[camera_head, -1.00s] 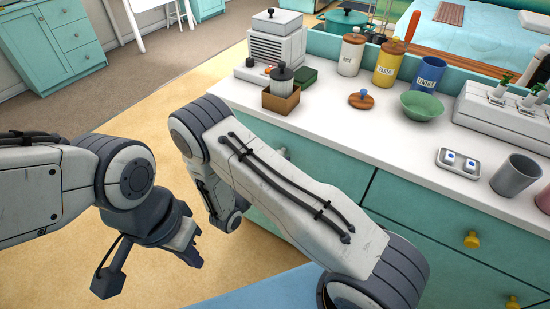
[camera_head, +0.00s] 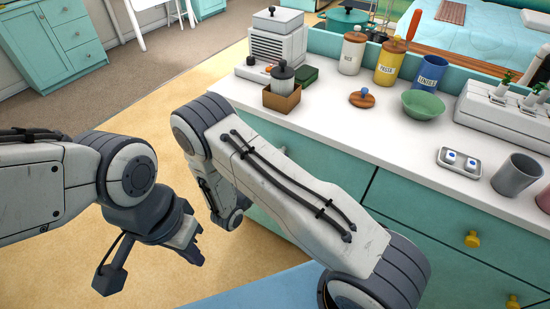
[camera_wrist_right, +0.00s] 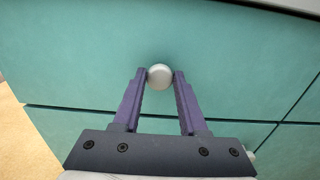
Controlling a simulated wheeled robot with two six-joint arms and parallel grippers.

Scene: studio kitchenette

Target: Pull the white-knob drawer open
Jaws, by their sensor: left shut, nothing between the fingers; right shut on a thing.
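The white knob (camera_wrist_right: 159,76) sits on the teal front of its drawer (camera_wrist_right: 75,58) in the right wrist view. My right gripper (camera_wrist_right: 160,78) has its two purple fingers on either side of the knob, shut on it. In the head view my right arm hides this gripper. The drawer front (camera_head: 330,172) shows there in part, behind that arm, below the white countertop. I cannot tell any gap that shows it open. My left gripper (camera_head: 194,256) is shut and empty, hanging over the floor at the left, apart from the cabinet.
A seam separates this drawer from a lower teal front (camera_wrist_right: 55,125). A drawer with a yellow knob (camera_head: 472,238) is to the right. The countertop (camera_head: 330,120) holds jars, a green bowl (camera_head: 423,105) and a grey cup (camera_head: 516,175). The yellow floor at the left is clear.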

